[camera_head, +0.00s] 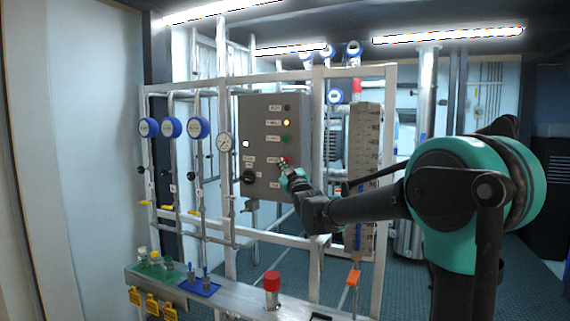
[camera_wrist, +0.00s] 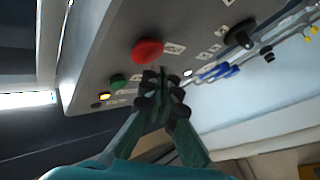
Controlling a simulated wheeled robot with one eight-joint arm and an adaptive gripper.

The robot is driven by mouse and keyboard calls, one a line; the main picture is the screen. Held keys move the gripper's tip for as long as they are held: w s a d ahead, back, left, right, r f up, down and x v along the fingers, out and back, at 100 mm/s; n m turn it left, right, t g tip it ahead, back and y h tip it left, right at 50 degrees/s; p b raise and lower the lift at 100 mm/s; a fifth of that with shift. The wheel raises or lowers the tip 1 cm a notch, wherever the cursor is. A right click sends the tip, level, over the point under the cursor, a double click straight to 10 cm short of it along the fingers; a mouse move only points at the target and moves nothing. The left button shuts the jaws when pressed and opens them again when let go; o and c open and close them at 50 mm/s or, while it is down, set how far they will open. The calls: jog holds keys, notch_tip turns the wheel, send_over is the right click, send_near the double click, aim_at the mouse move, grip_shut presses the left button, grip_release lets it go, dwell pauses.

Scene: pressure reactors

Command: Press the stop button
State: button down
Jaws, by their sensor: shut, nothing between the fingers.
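The grey control box (camera_head: 262,115) is mounted upright on the pipe frame. Its red stop button (camera_head: 287,160) sits at the lower right of its face, partly behind my gripper (camera_head: 285,171). In the wrist view the red button (camera_wrist: 148,52) is a round cap on the panel, seen just beyond the tips of my gripper (camera_wrist: 161,79). The fingers are shut with nothing between them and point at the panel close to the button. I cannot tell whether they touch it.
A green button (camera_wrist: 118,81) and a yellow lamp (camera_wrist: 104,97) are beside the red button. A black knob (camera_head: 247,176) is at the box's lower left. Blue-rimmed gauges (camera_head: 171,127) stand left of the box. A red-capped item (camera_head: 271,281) stands on the ledge below.

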jog(key=shift+w, duration=0.15)
dwell(0.3)
jog(key=shift+w+d, duration=0.15)
jog(key=shift+w, duration=0.1)
jog(key=shift+w+d, duration=0.15)
jog(key=shift+w, duration=0.35)
dwell(0.8)
jog(key=shift+s, duration=0.1)
jog(key=shift+s+a, duration=0.3)
jog(key=shift+s, duration=0.5)
jog(key=shift+s, duration=0.1)
jog(key=s, duration=0.1)
jog(key=s+a, duration=0.1)
jog(key=s, duration=0.2)
jog(key=shift+s+a, duration=0.25)
jog(key=shift+a, duration=0.1)
dwell(0.6)
